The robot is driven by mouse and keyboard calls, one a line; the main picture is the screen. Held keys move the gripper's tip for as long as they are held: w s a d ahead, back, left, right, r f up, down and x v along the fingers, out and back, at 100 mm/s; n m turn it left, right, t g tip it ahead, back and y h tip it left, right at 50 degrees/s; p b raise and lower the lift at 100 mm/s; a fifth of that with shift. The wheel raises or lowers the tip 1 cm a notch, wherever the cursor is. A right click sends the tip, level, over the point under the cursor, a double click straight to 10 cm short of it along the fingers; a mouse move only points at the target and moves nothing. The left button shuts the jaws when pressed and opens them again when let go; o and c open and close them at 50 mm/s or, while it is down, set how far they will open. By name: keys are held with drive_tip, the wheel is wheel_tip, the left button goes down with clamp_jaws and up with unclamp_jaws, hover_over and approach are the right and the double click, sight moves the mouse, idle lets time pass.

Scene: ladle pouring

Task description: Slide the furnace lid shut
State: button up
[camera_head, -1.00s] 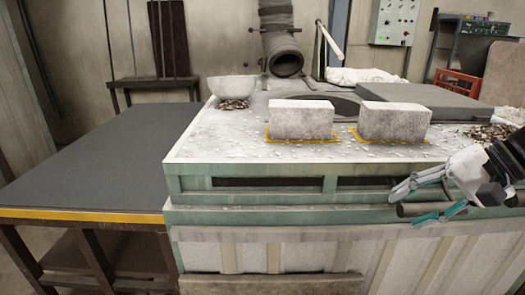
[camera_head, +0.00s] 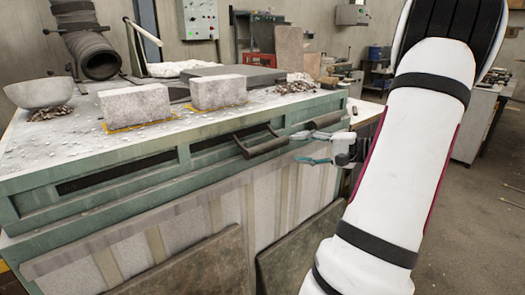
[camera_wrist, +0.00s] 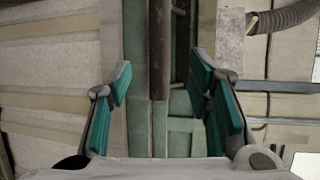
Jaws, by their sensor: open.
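The furnace (camera_head: 120,152) is a pale green-framed block with a light, speckled top. A flat dark grey slab that looks like the furnace lid (camera_head: 262,76) lies on its top, behind two pale blocks. Part of a dark round opening shows left of the slab. A dark bar handle (camera_head: 262,146) sticks out from the front rim. My gripper (camera_head: 304,148) is open and empty just right of the handle, near the front face. In the wrist view my gripper (camera_wrist: 168,98) has its teal pads wide apart, with a dark bar (camera_wrist: 159,50) between them in the picture, not visibly touched.
The two pale blocks (camera_head: 135,105) (camera_head: 218,92) stand on yellow outlines along the front of the top. A pale bowl (camera_head: 38,93) sits at the left and rubble (camera_head: 295,86) at the right. Dark panels (camera_head: 190,262) lean below. Open floor (camera_head: 465,230) shows at the right.

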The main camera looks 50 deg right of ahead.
sight(272, 148)
drive_tip(key=x, duration=1.1)
drive_tip(key=shift+w+f+b, duration=0.1)
drive_tip(key=shift+w+b, duration=0.25)
clamp_jaws()
